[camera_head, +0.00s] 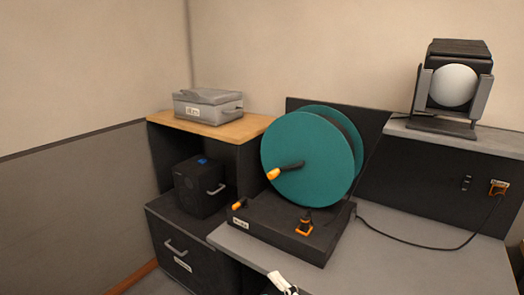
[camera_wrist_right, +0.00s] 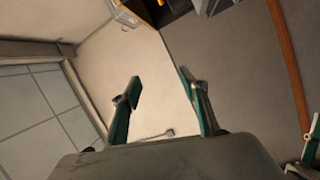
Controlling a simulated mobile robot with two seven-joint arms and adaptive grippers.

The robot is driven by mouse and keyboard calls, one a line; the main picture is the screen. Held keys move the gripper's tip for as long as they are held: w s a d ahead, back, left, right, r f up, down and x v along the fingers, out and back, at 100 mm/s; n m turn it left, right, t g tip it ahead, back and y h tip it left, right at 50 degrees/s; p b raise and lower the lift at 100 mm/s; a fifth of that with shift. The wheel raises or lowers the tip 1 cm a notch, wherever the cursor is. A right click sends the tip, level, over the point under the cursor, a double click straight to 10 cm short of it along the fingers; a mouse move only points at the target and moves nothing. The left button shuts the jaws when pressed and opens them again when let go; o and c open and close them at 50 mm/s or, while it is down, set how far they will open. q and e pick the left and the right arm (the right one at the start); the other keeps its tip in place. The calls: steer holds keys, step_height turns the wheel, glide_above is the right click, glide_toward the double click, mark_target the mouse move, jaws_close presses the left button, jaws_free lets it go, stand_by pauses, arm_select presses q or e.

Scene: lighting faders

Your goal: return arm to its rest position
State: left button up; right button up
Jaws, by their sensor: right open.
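My right gripper (camera_wrist_right: 160,85) shows in the right wrist view with its two green-padded fingers wide apart. Nothing is between them, and they point towards open floor and wall. Another green-edged finger (camera_wrist_right: 308,145), which looks like part of my left gripper, shows at the lower right edge of that view; its opening is hidden. In the head view, a small white and dark part (camera_head: 282,283) shows at the bottom edge, too cut off to tell which it is.
A teal reel (camera_head: 305,155) with orange-tipped handles stands on a black base on the grey desk (camera_head: 420,265). A lamp (camera_head: 453,85) stands at the right. A grey case (camera_head: 208,108) sits on a wooden-topped cabinet, and a black box (camera_head: 198,188) is below. A cable crosses the desk.

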steer(key=s+d+f+m+g+h, duration=0.1)
steer(key=s+d+f+m+h, duration=0.2)
steer(key=f, duration=0.6)
steer(key=s+d+f+m+g+h, duration=0.2)
steer(key=s+d+f+m+h, duration=0.1)
steer(key=s+d+f+m, duration=0.3)
steer(key=s+d+f+m+g+h, duration=0.1)
steer(key=s+d+f+m+h, duration=0.1)
steer(key=s+d+f+m, duration=0.3)
steer(key=d+f+m, duration=0.3)
steer(key=f, duration=0.4)
steer(key=shift+d+m+g+h, duration=0.2)
steer(key=shift+m+g+h, duration=0.1)
steer(key=shift+m+h, duration=0.1)
steer(key=shift+s, duration=0.1)
